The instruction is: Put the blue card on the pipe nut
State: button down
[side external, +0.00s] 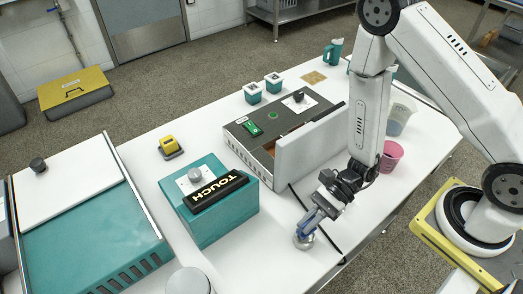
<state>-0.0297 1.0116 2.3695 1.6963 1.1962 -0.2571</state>
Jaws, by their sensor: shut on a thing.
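My gripper (318,213) points down over the white table near its front edge, right of the teal box. It is shut on a small blue piece, which looks like the blue card (311,222); the fingers hide part of it. Just below is a round, grey metallic piece (303,242) on the table, which looks like the pipe nut. The blue piece is right above it or touching it; I cannot tell which.
A teal box with a knob and a black TOUCH panel (215,192) stands left of my gripper. Behind are an open grey control box (270,128) with an upright lid (308,146), a pink cup (391,155) and a yellow item (170,146). A dark cable lies close by.

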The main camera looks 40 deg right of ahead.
jog(key=shift+f, duration=1.1)
jog(key=shift+f, duration=0.1)
jog(key=c, duration=0.8)
grip_release()
jog(key=shift+o, duration=0.2)
jog(key=shift+r, duration=0.2)
jog(key=v, duration=1.2)
jog(key=shift+f, duration=0.1)
